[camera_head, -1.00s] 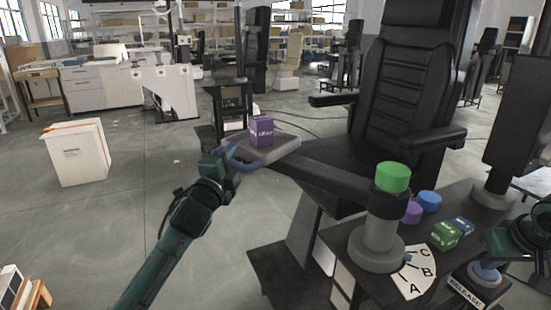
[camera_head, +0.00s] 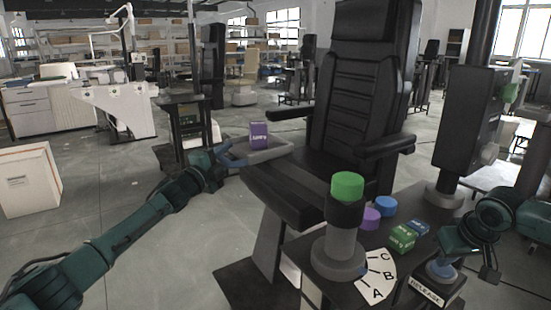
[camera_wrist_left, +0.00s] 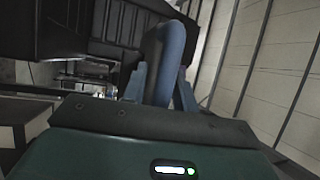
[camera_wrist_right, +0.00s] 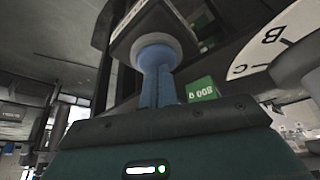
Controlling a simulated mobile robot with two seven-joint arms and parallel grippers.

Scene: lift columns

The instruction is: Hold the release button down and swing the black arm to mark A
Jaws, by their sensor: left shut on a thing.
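The black arm (camera_head: 285,195) runs from a grey post (camera_head: 338,245) with a green cap (camera_head: 347,186) to a grey tray (camera_head: 270,155) at its outer end. My left gripper (camera_head: 222,156) is shut on the tray's blue handle (camera_head: 232,147); the left wrist view shows the handle (camera_wrist_left: 165,50) between the fingers. My right gripper (camera_head: 440,268) is over the release box (camera_head: 432,292), fingers together. In the right wrist view, its fingertips (camera_wrist_right: 157,75) meet the round button fitting (camera_wrist_right: 155,48); how far it is pressed is unclear. The mark plate (camera_head: 377,282) shows A, B and C.
A purple box (camera_head: 258,135) stands on the tray. Purple (camera_head: 369,219) and blue (camera_head: 385,206) cylinders and green (camera_head: 402,238) and blue (camera_head: 419,228) boxes stand beside the post. A black chair (camera_head: 360,100) is behind the arm. Open floor lies left.

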